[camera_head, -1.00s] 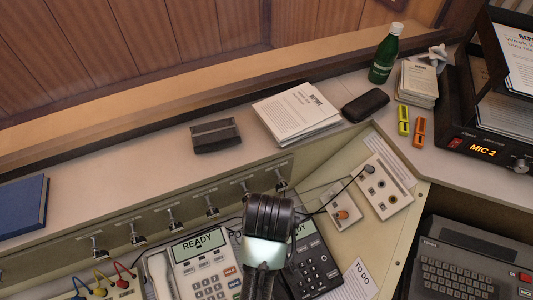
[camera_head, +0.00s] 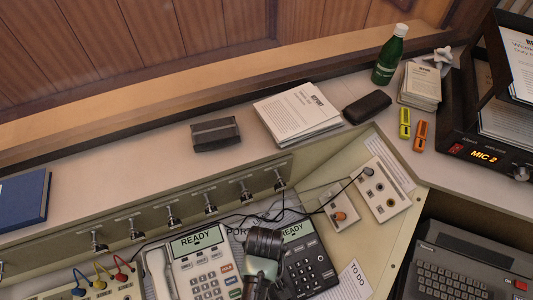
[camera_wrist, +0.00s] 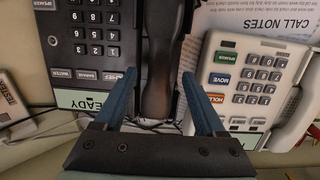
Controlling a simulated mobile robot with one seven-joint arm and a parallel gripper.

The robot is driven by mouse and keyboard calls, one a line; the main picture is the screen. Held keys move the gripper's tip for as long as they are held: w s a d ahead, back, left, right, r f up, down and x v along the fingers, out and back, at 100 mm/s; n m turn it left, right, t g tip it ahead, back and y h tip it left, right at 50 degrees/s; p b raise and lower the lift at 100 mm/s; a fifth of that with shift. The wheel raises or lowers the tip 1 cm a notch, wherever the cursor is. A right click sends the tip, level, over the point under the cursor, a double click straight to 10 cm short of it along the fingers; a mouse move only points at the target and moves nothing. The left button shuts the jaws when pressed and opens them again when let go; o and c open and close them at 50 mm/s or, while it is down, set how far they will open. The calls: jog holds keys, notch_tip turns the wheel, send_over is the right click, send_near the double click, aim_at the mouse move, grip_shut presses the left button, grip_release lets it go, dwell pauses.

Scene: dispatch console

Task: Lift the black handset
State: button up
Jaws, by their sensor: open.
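The black handset (camera_wrist: 159,75) lies along the side of the black desk phone (camera_wrist: 82,38) in the wrist view. My gripper (camera_wrist: 158,77) is open, with one blue finger on each side of the handset's grip. Whether the fingers touch it, I cannot tell. The black desk phone also shows in the head view (camera_head: 311,264), with its READY screen lit. There my own arm covers the handset and the gripper fingers.
A white desk phone (camera_head: 208,272) with its own white handset (camera_head: 160,274) stands close beside the black phone. Patch cables (camera_head: 101,270) lie to the left. A jack panel (camera_head: 383,190) is to the right. Papers and a green bottle (camera_head: 389,56) are on the shelf behind.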

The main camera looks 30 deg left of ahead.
jog(key=shift+f, duration=0.9)
grip_shut()
